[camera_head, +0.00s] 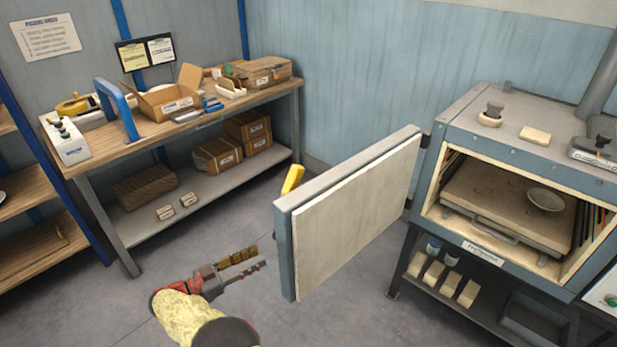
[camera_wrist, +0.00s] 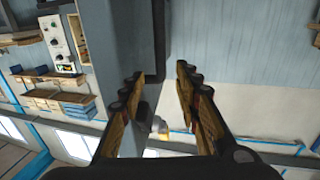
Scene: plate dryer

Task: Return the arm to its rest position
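My arm (camera_head: 200,325), in a yellow cover, reaches in from the bottom of the head view. My gripper (camera_head: 250,262) is in front of the open door and left of it in the picture. In the wrist view my gripper (camera_wrist: 159,78) has its two brown fingers apart. A dark bar-like part and a grey-blue slab (camera_wrist: 97,70) show behind the fingers; I cannot tell whether anything touches. Nothing is visibly held.
The dryer's thick door (camera_head: 350,215) stands wide open, jutting into the floor space. The dryer (camera_head: 560,160) holds a plate (camera_head: 546,200) on a pale slab. A yellow part (camera_head: 293,178) shows behind the door. A workbench (camera_head: 75,165) stands at left; bare floor (camera_head: 100,305) lies in front.

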